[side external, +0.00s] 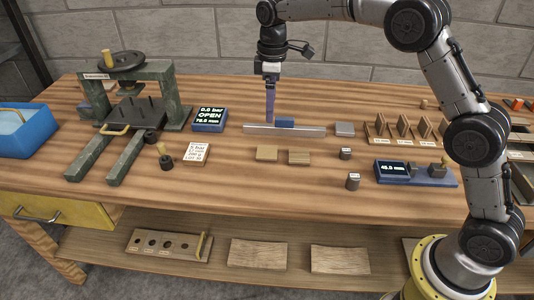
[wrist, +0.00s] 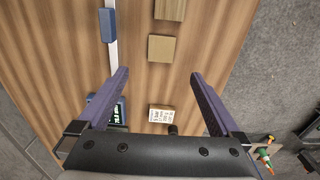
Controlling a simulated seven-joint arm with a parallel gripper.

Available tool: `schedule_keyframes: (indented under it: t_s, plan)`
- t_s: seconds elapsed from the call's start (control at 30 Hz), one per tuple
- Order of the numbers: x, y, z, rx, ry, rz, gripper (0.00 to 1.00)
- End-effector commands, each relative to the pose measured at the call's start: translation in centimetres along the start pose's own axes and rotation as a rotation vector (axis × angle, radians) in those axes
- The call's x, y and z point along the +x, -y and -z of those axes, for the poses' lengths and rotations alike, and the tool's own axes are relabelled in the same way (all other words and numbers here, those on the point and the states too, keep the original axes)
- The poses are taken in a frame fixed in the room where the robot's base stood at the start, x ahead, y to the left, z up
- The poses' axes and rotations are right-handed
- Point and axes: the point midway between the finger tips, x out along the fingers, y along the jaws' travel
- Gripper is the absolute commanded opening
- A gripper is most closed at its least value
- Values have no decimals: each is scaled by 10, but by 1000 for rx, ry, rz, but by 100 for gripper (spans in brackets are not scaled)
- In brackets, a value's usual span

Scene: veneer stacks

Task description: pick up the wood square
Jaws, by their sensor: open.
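Two small wood squares lie flat on the bench in front of a metal straightedge. The left one (side external: 267,153) is light tan and also shows in the wrist view (wrist: 161,48). The right one (side external: 299,158) shows partly cut off at the top of the wrist view (wrist: 170,9). I cannot tell which one is meant. My gripper (side external: 270,120) points down above the bench, near the straightedge, in the side view. In the wrist view its two purple fingers (wrist: 161,74) are spread wide with nothing between them. The left square lies just beyond the fingertips there.
The straightedge (side external: 245,130) carries a blue block (side external: 285,122). A printed card (side external: 196,154) and a blue display (side external: 209,119) lie left, by a dark press (side external: 175,85). Small metal weights (side external: 353,181), a blue gauge (side external: 392,171) and a veneer rack (side external: 385,138) stand right.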

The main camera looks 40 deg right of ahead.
Motion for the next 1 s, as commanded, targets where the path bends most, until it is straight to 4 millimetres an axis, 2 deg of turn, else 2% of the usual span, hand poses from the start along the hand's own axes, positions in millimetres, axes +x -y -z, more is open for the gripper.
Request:
schedule_keyframes:
  t_s: [0.23,0.5,0.77,1.0]
  plan:
    - [35,3,0,-3,23,20,100]
    - [84,4,0,-3,22,20,100]
    - [102,4,1,-3,20,17,100]
    - [134,4,8,-3,20,18,100]
